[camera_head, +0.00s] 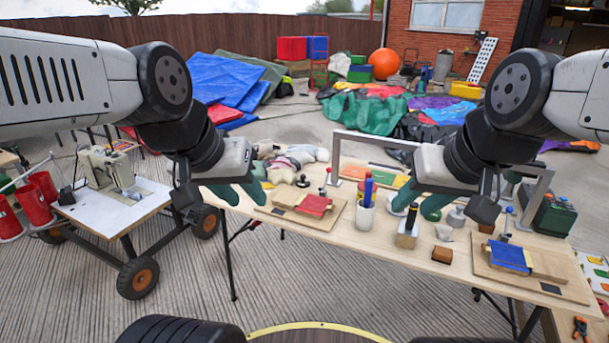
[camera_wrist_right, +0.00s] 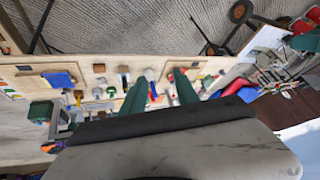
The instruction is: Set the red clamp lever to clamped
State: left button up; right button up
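A small upright lever with a red knob (camera_head: 328,171) stands at the back of the left wooden board (camera_head: 279,213) in the head view. A red cloth piece (camera_head: 314,205) lies on that board. Whether the lever is clamped is too small to tell. My left gripper (camera_head: 246,188) is above the table's left end, left of the board, its green fingers apart and empty. My right gripper (camera_head: 420,200) is above the table's middle, right of the lever. The right wrist view shows its two green fingers (camera_wrist_right: 160,88) spread, with nothing between them.
A grey metal frame (camera_head: 336,155) rises behind. A second board (camera_head: 545,285) with a blue cloth (camera_head: 507,257) and a blue-knobbed lever (camera_head: 508,212) is at right. Stuffed toys (camera_head: 290,162) lie at back left.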

aim_at(329, 169)
jog(key=i+u, duration=0.8)
jog(key=u, duration=0.15)
